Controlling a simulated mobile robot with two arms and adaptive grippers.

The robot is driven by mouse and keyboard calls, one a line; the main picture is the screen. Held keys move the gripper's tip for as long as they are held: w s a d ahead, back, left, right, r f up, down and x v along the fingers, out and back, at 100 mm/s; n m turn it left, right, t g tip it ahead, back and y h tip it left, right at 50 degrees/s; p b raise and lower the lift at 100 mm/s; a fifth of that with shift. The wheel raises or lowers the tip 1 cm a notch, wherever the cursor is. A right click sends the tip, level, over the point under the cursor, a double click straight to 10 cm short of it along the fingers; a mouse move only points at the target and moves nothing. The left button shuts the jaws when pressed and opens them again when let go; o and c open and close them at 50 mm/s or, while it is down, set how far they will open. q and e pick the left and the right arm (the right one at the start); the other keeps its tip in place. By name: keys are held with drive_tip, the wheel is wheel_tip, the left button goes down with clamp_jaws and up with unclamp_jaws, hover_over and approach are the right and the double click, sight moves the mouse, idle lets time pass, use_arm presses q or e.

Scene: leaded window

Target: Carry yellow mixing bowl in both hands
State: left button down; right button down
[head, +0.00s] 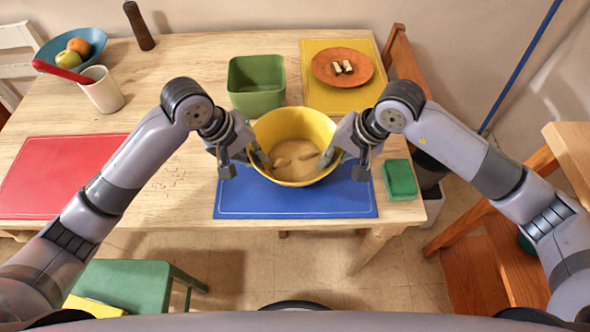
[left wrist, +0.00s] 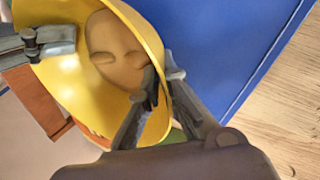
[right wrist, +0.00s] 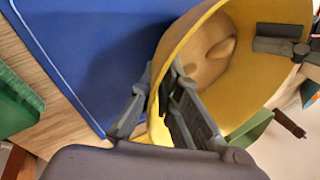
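The yellow mixing bowl (head: 294,120) is upright over the blue placemat (head: 235,203) at the table's front edge, with tan dough-like stuff inside. I cannot tell whether its base touches the mat. My left gripper (head: 260,158) is at the bowl's left rim. In the left wrist view its fingers (left wrist: 160,90) straddle the bowl wall (left wrist: 70,85), one inside and one outside, and look closed on it. My right gripper (head: 329,157) is at the right rim. In the right wrist view its fingers (right wrist: 162,88) likewise pinch the wall (right wrist: 185,40). The bowl's underside is hidden.
A green square container (head: 257,88) stands close behind the bowl. A green block (head: 400,180) lies to the right. A yellow mat (head: 312,93) carries an orange plate (head: 325,75). A red mat (head: 50,185) lies clear at left. Chairs flank the table.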

use_arm(q)
drive_tip(key=shift+w+a+f, duration=0.1)
drive_tip(key=shift+a+f, duration=0.05)
drive_tip(key=shift+f, duration=0.3)
use_arm(e)
drive_tip(key=shift+d+f, duration=0.15)
drive_tip(key=shift+f, duration=0.35)
use_arm(q)
drive_tip(key=c, duration=2.2)
unclamp_jaws()
drive_tip(key=shift+r, duration=0.15)
use_arm(e)
drive_tip(key=c, duration=2.2)
unclamp_jaws()
drive_tip(key=shift+r, duration=0.15)
use_arm(q)
drive_tip(key=o, duration=0.4)
use_arm(e)
drive_tip(key=o, duration=0.4)
drive_tip(key=shift+r, duration=0.4)
use_arm(q)
drive_tip(key=v, duration=1.2)
use_arm(e)
drive_tip(key=v, duration=1.1)
drive_tip(key=shift+s+r, duration=0.15)
